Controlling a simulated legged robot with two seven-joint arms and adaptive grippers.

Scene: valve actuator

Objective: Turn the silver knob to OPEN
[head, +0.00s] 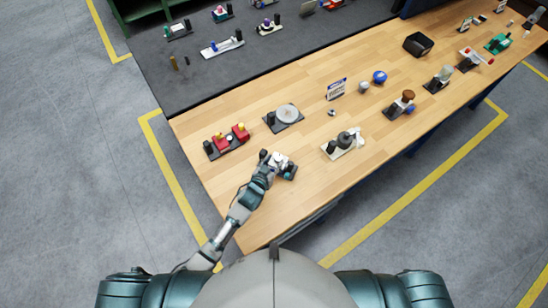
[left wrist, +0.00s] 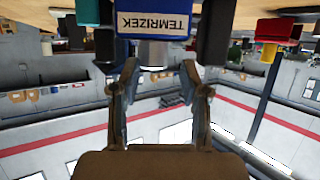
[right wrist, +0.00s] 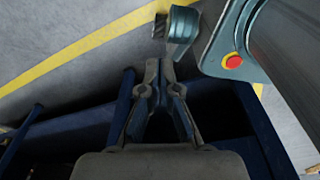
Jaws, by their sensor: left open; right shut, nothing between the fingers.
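A blue block with a white label reading TEMRIZEK (left wrist: 152,22) fills the top middle of the left wrist view. A silver cylindrical knob (left wrist: 152,54) sticks out from its lower side. My left gripper (left wrist: 158,70) is open, with its fingertips on either side of the knob's end; I cannot tell whether they touch it. In the head view my left gripper (head: 271,160) is at the near part of the wooden table and largely hides this device. No OPEN marking is legible. My right gripper (right wrist: 158,70) is shut and empty, away from the device.
A red device (head: 228,141) stands left on the wooden table (head: 235,195). A grey disc device (head: 287,113) is behind my left gripper and a white-based valve (head: 345,143) to its right. A dark blue frame (right wrist: 62,133) lies below my right gripper.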

